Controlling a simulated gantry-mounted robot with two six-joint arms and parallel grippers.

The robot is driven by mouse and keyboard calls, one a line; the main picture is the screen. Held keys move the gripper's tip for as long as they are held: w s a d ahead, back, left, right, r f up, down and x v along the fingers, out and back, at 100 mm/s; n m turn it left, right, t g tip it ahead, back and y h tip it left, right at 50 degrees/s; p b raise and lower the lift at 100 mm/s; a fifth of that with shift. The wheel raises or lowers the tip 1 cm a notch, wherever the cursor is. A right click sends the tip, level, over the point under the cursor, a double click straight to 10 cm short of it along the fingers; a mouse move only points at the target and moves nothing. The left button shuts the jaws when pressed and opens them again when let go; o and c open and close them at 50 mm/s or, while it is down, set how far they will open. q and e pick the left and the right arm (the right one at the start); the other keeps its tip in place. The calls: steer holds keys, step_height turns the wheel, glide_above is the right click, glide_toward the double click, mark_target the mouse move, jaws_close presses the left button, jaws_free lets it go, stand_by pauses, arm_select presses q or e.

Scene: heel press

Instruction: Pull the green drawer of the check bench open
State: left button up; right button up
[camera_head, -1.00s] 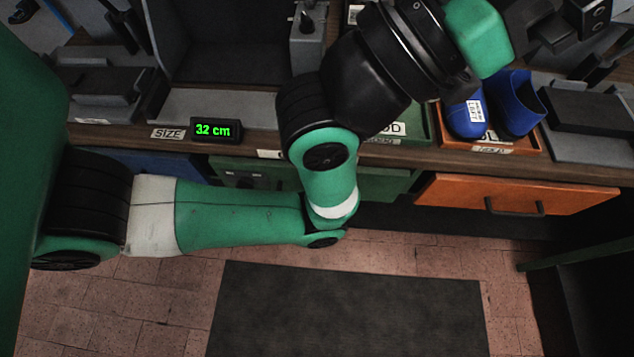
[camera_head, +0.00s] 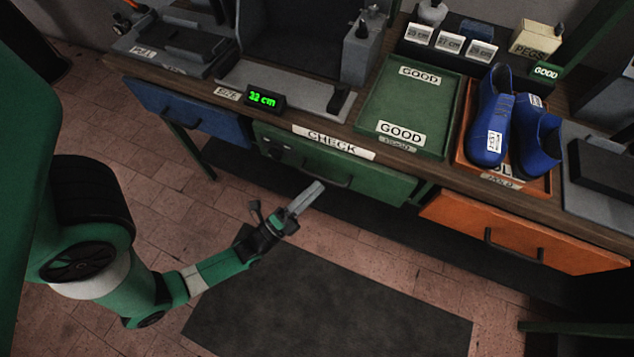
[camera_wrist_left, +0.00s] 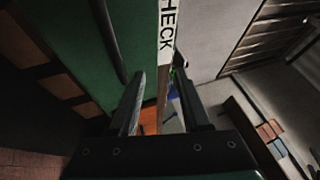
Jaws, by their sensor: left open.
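The green drawer (camera_head: 375,180) is in the middle of the check bench, under the white CHECK label (camera_head: 334,142), and looks shut. Its dark bar handle (camera_head: 327,176) runs along its front. My left gripper (camera_head: 308,195) is in front of and below the handle, apart from it, with nothing held. In the left wrist view the two fingers (camera_wrist_left: 160,95) are spread. The drawer's green front (camera_wrist_left: 75,35) and its handle (camera_wrist_left: 108,40) lie to the left of the fingers there, and the label (camera_wrist_left: 167,35) shows above them. My right gripper is not in view.
A blue drawer (camera_head: 190,112) is to the left and an orange drawer (camera_head: 530,235) to the right. On the bench are a green GOOD tray (camera_head: 450,110), blue boots (camera_head: 490,125) in an orange tray and a size display (camera_head: 264,99). The floor in front, with a dark mat (camera_head: 330,310), is clear.

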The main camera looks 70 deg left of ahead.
mark_target(321, 177)
arm_select(q)
steer(key=s+f+g, duration=0.2)
steer(key=s+f, duration=0.4)
steer(key=s, duration=0.1)
steer(key=shift+y, duration=0.3)
steer(key=b+x, duration=0.1)
steer(key=x, duration=1.1)
steer(key=shift+w+f+b, duration=0.1)
steer(key=shift+w+b, duration=0.1)
steer(key=shift+b, duration=0.2)
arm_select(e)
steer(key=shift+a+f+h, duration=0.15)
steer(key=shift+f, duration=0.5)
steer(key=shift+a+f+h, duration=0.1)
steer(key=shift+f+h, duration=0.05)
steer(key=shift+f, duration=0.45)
arm_select(q)
jaws_close()
